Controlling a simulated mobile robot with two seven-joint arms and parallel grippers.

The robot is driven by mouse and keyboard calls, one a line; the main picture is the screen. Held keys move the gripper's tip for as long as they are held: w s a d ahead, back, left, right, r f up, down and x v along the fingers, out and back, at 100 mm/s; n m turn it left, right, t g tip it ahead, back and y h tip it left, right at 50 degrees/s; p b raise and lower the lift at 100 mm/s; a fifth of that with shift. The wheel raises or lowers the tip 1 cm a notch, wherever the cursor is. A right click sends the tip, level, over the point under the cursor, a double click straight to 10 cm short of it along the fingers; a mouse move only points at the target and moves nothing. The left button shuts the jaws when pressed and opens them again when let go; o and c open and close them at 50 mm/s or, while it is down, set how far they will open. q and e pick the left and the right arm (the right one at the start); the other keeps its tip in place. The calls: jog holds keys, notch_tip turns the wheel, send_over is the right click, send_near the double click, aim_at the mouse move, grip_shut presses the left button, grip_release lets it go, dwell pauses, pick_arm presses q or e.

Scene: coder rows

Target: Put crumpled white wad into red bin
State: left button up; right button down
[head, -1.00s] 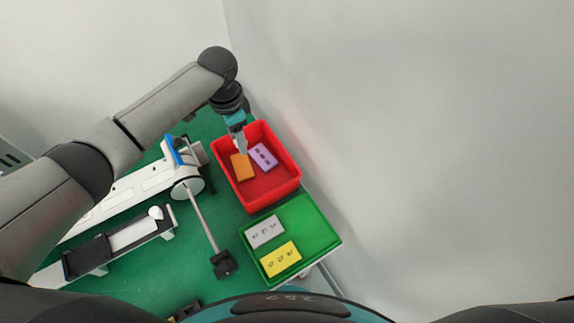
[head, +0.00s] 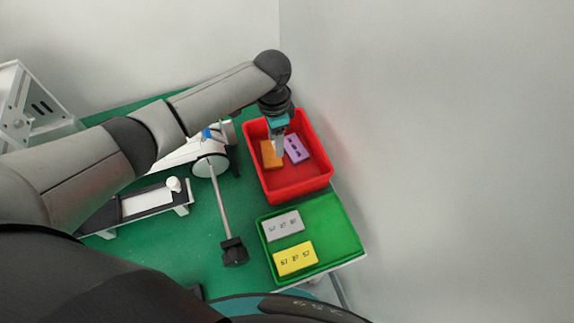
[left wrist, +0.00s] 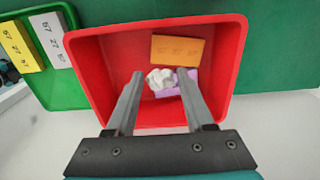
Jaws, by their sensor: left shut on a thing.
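The crumpled white wad (left wrist: 160,78) shows in the left wrist view between the fingertips of my left gripper (head: 278,149). The gripper is shut on it, fingers pointing down over the red bin (head: 292,187). The red bin also fills the middle of the left wrist view (left wrist: 105,85). An orange block (head: 268,160) and a purple block (head: 297,149) lie in the bin. The wad overlaps the purple block in the wrist view; I cannot tell how high it is above the floor. The wad cannot be made out in the head view. My right gripper is not in view.
A green tray (head: 340,238) beside the bin holds a grey block (head: 283,226) and a yellow block (head: 295,258). A white machine with a rod and black end (head: 233,252) stands left of them on the green table (head: 190,235). A wall is at right.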

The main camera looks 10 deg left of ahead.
pick_arm(q)
jog(key=o, duration=1.4)
jog(key=shift+c, duration=0.2)
notch_tip(320, 180, up, 15)
jog(key=p, duration=0.2)
jog(key=shift+p, duration=0.4)
